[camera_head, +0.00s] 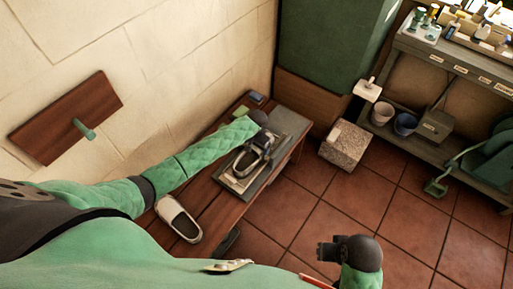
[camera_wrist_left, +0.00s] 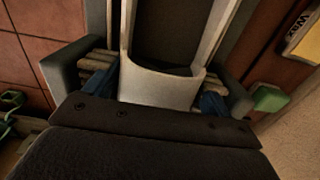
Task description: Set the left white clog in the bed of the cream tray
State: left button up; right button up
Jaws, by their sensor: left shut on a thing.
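A white clog (camera_head: 248,160) with a dark inside is in my left gripper (camera_head: 258,146), over the cream tray (camera_head: 233,185) on the wooden bench. In the left wrist view my left gripper (camera_wrist_left: 160,82) has a finger on each side of the clog's pale end (camera_wrist_left: 160,88) and is shut on it. Whether the clog's underside touches the tray bed is hidden. Another white clog (camera_head: 179,218) lies on the bench nearer me, apart from the tray. My right gripper (camera_head: 328,250) is over the floor at the lower right; its jaw gap is unclear.
The tray lies on a grey mat (camera_head: 285,123) on the bench (camera_head: 205,200). A green block (camera_head: 241,111) is near the wall. A stone block (camera_head: 345,144) stands on the tiles beyond the bench. A shelf unit (camera_head: 450,60) with buckets stands at right. The tiled floor in the middle is clear.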

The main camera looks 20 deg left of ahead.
pick_arm(q)
jog(key=o, duration=1)
jog(key=shift+r, duration=0.1)
notch_tip(320, 180, up, 6)
jog(key=shift+r+b, duration=0.2)
jog(key=shift+b, duration=0.2)
jog(key=shift+r, duration=0.6)
pick_arm(e)
jog(key=shift+w+a+f, duration=0.25)
jog(key=shift+a+f, duration=0.2)
jog(key=shift+f, duration=0.15)
jog(key=shift+a, duration=0.1)
